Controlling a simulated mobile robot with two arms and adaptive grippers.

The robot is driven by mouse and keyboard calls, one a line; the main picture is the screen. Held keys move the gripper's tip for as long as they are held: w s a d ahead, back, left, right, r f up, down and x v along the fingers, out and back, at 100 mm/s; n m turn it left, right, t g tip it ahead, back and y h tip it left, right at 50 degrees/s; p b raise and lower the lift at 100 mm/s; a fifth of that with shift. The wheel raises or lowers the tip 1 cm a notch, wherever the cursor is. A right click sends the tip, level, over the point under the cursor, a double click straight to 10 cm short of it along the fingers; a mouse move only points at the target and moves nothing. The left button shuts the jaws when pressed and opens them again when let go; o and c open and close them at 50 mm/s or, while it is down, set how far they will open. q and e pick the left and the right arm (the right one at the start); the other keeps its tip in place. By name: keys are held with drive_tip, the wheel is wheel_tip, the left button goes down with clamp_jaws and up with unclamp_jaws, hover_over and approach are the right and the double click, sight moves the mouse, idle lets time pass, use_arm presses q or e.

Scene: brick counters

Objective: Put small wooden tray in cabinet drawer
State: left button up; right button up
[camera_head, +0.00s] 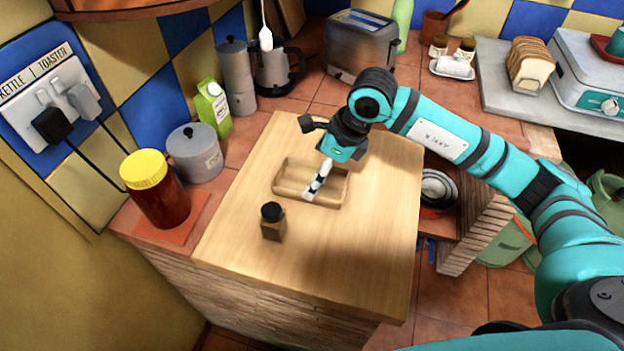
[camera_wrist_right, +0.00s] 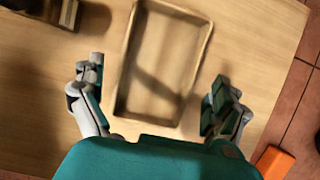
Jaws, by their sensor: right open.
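The small wooden tray (camera_head: 291,182) is a shallow, empty rectangle with a raised rim. It lies flat on the light wooden counter top. The right wrist view also shows the tray (camera_wrist_right: 164,62), lying ahead and below, between the lines of the fingers. My right gripper (camera_head: 310,158) is above the tray with its fingers spread apart. The right wrist view shows the open gripper (camera_wrist_right: 160,72) empty, one finger to each side of the tray. I cannot make out whether the fingers touch the rim. My left gripper is not in view. No cabinet drawer can be clearly made out.
A small dark-capped jar (camera_head: 272,222) stands just in front of the tray. A yellow-lidded jar (camera_head: 158,190), grey pot (camera_head: 195,153) and green carton (camera_head: 213,107) stand at the left. A toaster (camera_head: 361,45) is at the back. Bare wood lies right of the tray.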

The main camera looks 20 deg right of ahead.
drive_tip(key=shift+x, duration=1.4)
drive_tip(key=c, duration=1)
drive_tip(key=shift+c, duration=0.2)
drive_tip(key=shift+r, duration=0.1)
drive_tip(key=shift+r, duration=0.5)
wheel_tip(320, 180, up, 2)
drive_tip(key=shift+b, duration=0.45)
drive_tip(key=s+d+b, duration=0.1)
drive_tip(key=s+d, duration=0.2)
drive_tip(key=s+d+r+b, duration=0.1)
drive_tip(key=s+d, duration=0.2)
drive_tip(key=s, duration=0.1)
drive_tip(key=s+d+b, duration=0.2)
drive_tip(key=s+d, duration=0.1)
drive_tip(key=s, duration=0.1)
drive_tip(key=shift+s+d+r, duration=0.1)
drive_tip(key=shift+s+r, duration=0.1)
drive_tip(key=shift+r, duration=0.05)
drive_tip(key=shift+s+d+r, duration=0.2)
drive_tip(key=shift+s+d, duration=0.2)
drive_tip(key=shift+s, duration=0.15)
